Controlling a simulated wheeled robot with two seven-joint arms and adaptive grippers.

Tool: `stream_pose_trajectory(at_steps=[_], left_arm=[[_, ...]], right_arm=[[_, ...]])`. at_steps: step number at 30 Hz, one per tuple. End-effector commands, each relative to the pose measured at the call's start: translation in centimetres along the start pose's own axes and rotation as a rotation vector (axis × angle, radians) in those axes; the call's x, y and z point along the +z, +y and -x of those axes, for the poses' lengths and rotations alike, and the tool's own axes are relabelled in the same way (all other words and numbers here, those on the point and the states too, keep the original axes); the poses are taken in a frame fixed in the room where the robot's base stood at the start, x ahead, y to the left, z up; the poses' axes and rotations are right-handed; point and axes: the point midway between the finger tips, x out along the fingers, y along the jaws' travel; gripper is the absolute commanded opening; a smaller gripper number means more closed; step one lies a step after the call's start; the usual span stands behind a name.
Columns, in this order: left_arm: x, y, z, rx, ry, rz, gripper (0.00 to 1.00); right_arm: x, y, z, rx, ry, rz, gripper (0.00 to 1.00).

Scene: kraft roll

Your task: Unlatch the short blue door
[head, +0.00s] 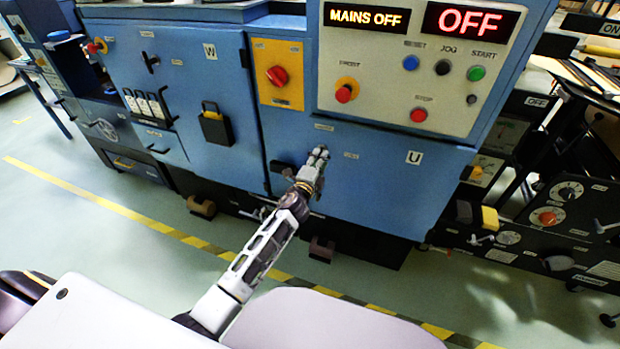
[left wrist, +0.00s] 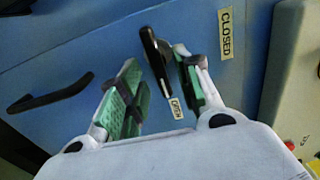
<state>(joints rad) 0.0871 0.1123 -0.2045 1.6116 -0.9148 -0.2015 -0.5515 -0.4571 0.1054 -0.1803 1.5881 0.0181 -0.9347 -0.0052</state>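The short blue door (head: 385,185) with the U label is below the control panel in the head view, and it looks shut. My left gripper (head: 321,153) is in front of its left part. In the left wrist view the door's black latch handle (left wrist: 156,58) sits between the two green-padded fingers of the left gripper (left wrist: 158,66), which are apart. I see no clear contact. A CLOSED label (left wrist: 225,33) is beside the latch's upper end, and a smaller label (left wrist: 176,108) is at its lower end. My right gripper is not in view.
A black bar handle (left wrist: 50,93) is left of the latch in the left wrist view. The tall W door (head: 185,100) is to the left. The panel above shows MAINS OFF (head: 366,18) and carries several buttons. Yellow-black tape (head: 130,213) crosses the floor.

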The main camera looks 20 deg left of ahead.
Motion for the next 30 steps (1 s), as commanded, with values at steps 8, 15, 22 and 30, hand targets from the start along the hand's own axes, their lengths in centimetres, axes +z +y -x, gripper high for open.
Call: stream_pose_trajectory(at_steps=[8, 15, 22, 30], left_arm=[[0.0, 0.1, 2.6, 0.002, 0.0, -0.001, 0.34], [0.0, 0.1, 4.7, 0.002, 0.0, 0.0, 0.34], [0.0, 0.1, 6.7, 0.002, 0.0, 0.0, 0.34], [0.0, 0.1, 8.7, 0.002, 0.001, 0.0, 0.34]], right_arm=[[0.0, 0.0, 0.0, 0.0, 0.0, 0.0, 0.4], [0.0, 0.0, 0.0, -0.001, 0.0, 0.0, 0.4], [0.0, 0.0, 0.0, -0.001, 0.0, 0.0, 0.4], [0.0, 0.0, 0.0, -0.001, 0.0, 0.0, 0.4]])
